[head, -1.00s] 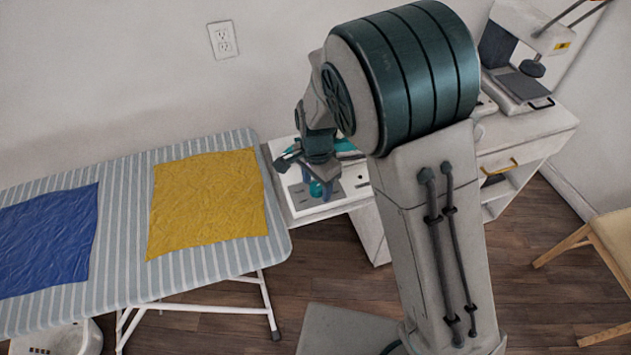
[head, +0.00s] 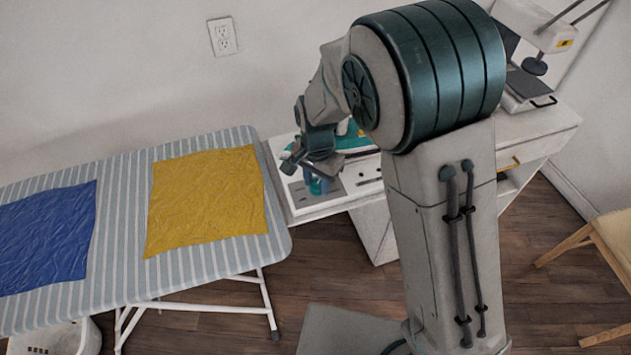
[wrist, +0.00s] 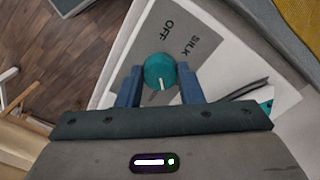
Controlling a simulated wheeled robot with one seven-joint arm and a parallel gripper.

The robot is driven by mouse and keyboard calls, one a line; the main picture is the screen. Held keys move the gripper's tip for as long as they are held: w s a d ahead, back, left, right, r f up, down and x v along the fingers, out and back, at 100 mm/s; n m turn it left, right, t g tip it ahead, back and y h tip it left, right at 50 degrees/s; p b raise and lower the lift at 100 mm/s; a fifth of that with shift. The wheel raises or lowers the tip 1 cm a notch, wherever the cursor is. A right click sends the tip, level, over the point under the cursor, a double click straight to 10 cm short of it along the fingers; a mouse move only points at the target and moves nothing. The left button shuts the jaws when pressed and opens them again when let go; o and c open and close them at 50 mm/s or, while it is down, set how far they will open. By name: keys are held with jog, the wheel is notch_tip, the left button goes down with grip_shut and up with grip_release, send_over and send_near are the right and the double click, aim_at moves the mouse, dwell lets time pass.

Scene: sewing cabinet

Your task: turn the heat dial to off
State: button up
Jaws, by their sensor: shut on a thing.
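The heat dial is a round teal knob (wrist: 160,69) with a white pointer mark, on a grey and white panel (wrist: 208,75). The words OFF (wrist: 170,31) and SILK (wrist: 203,45) are printed above it in the wrist view. The white mark shows on the dial's lower side there, away from OFF. My gripper (wrist: 160,73) has its blue fingers on either side of the dial and is shut on it. In the head view, my gripper (head: 316,181) is over the white unit, where the dial is mostly hidden.
A teal iron (head: 350,138) is behind my wrist. The striped ironing board (head: 125,215) stands left, with a yellow cloth (head: 205,200) and a blue cloth (head: 45,237). A press-like machine (head: 535,75) stands on the white cabinet (head: 545,122) at right.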

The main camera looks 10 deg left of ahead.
jog(key=n+b, duration=0.1)
jog(key=n, duration=0.3)
jog(key=shift+n+b, duration=0.3)
jog(key=shift+b, duration=0.05)
jog(key=n+b, duration=0.1)
jog(key=n, duration=0.2)
jog(key=shift+n, duration=0.4)
jog(key=n, duration=0.4)
jog(key=shift+b, duration=0.4)
jog(key=n, duration=0.8)
jog(key=shift+r+n+p, duration=0.1)
jog(key=shift+n+p, duration=0.2)
jog(key=shift+p, duration=0.1)
jog(key=n+p, duration=0.1)
jog(key=n, duration=0.3)
jog(key=shift+n+p, duration=0.3)
jog(key=shift+p, duration=0.05)
jog(key=n+p, duration=0.2)
jog(key=n, duration=0.2)
jog(key=shift+n+p, duration=0.85)
jog(key=shift+n, duration=0.85)
jog(key=shift+s, duration=0.1)
